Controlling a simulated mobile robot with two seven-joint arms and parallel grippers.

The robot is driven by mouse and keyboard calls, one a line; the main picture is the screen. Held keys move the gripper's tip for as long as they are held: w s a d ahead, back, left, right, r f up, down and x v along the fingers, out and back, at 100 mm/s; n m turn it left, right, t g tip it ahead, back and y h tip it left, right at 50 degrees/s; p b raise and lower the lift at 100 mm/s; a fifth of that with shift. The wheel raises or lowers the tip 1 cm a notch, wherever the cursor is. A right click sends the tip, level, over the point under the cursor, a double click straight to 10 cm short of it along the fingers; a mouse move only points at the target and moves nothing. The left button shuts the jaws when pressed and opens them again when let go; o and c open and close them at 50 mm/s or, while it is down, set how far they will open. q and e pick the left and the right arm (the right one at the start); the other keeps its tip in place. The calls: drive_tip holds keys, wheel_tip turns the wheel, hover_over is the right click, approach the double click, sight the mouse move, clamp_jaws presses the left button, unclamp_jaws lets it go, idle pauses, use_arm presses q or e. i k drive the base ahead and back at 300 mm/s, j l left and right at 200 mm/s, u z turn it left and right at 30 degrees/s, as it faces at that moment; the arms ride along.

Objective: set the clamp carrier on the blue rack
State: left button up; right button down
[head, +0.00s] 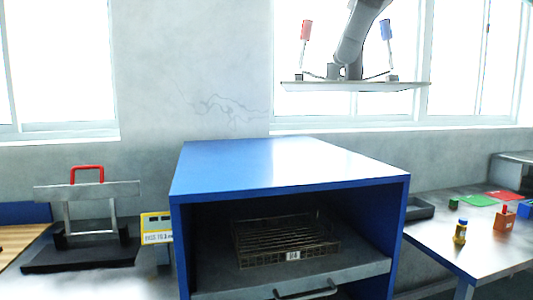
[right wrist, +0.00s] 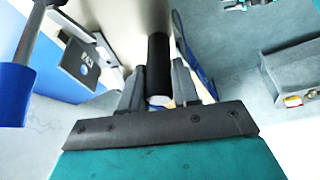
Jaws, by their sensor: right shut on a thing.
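The clamp carrier (head: 355,87) is a thin pale board with a red-handled clamp and a blue-handled clamp standing up from it. It hangs in the air at the upper right of the head view, above the rack's height. My right gripper (head: 347,72) comes down from above to its middle. In the right wrist view, its fingers (right wrist: 160,88) are shut on the carrier's dark round grip (right wrist: 158,60), with a blue clamp handle (right wrist: 14,92) at the left. The blue rack (head: 270,165) has a bare flat top and an open front. My left gripper is out of view.
A mesh basket (head: 285,240) sits inside the rack. At left stand a red-handled frame (head: 87,170) on a black base and a yellow display box (head: 157,232). The right table (head: 445,235) holds a small yellow bottle (head: 460,232), a red-orange block (head: 504,219) and coloured mats.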

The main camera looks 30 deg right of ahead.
sight(284, 165)
drive_tip(key=i+l, duration=0.2)
drive_tip(key=i, duration=0.25)
drive_tip(key=i+l, duration=0.2)
drive_tip(key=i, duration=0.25)
